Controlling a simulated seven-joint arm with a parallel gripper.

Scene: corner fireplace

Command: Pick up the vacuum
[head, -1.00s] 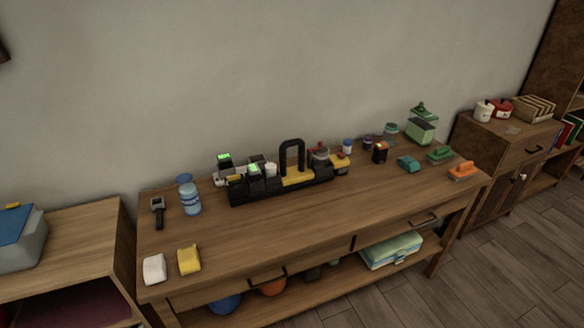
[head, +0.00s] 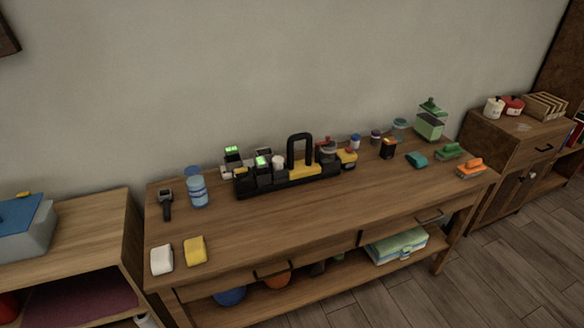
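No thing in the head view is plainly a vacuum. A small dark handheld device (head: 166,205) with a grey head lies at the left end of the wooden workbench (head: 300,225), left of a blue bottle; it may be the vacuum, but it is too small to be sure. A black caddy (head: 290,184) with a tall arched handle and several small items in it stands at the back middle of the bench. My gripper is not in view.
White (head: 162,260) and yellow (head: 195,250) blocks lie at the bench's front left. An orange brush-like item (head: 471,168) and a green box (head: 429,125) are at the right. The bench's front middle is clear. A lower cabinet (head: 85,235) stands left; wooden floor (head: 500,260) is open at right.

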